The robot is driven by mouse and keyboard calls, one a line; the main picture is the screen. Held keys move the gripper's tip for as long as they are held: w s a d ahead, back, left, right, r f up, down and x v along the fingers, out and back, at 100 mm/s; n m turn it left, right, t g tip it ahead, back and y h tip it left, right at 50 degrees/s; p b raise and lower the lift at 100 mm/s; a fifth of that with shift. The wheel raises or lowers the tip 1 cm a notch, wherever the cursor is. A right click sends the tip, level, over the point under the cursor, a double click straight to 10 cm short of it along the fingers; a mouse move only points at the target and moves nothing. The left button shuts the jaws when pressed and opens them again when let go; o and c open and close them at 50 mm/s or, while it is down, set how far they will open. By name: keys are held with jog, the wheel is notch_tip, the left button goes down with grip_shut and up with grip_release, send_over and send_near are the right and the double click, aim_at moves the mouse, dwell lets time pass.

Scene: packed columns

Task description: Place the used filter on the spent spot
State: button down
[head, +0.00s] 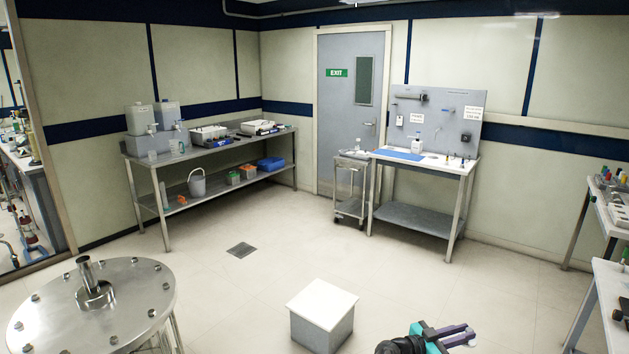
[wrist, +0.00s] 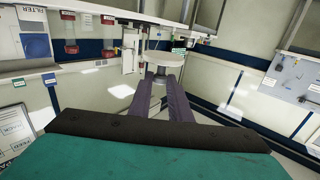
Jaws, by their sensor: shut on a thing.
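My gripper (head: 472,335) is at the bottom right of centre in the head view, its purple fingers pointing right above the floor. In the wrist view its fingers (wrist: 164,80) reach away from the teal palm and close on a small grey piece (wrist: 163,72) at their tips. I take this to be the used filter; it is small and partly hidden by the fingers. A pale round disc (wrist: 165,58) shows just beyond the tips; I cannot tell whether it belongs to the held piece. I cannot make out the spent spot in either view.
A round steel lid (head: 140,300) with bolts stands at bottom left. A white-topped box (head: 323,304) stands on the floor left of my gripper. A steel bench (head: 222,146), a small cart (head: 352,168) and a pegboard bench (head: 460,168) line the walls.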

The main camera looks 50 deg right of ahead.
jog(key=w+a+n+t+h+b, duration=0.25)
jog(key=w+a+t, duration=0.35)
jog(key=w, duration=1.2)
jog(key=w+a+n+t+h+b, duration=0.1)
jog(key=w+a+n+t, duration=0.45)
jog(key=w, duration=1.35)
jog(key=w+a+n+t+b, duration=0.1)
jog(key=w+a+t, duration=0.1)
jog(key=w+a, duration=0.8)
jog(key=w+a+n+t+b, duration=0.1)
jog(key=w+a+t, duration=0.1)
jog(key=w+a, duration=0.75)
jog(key=w+a+n+t+y+b, duration=0.1)
jog(key=a+n+t+y+b, duration=0.1)
jog(key=a, duration=1.7)
jog(key=w+a+r+n+t+y+b, duration=0.1)
jog(key=a+t, duration=0.3)
jog(key=a, duration=1.5)
jog(key=shift+r+n+y+b, duration=0.25)
jog(key=shift+n+y+b, duration=0.2)
jog(key=shift+n, duration=0.45)
jog(key=shift+w+d, duration=0.1)
jog(key=shift+d, duration=0.15)
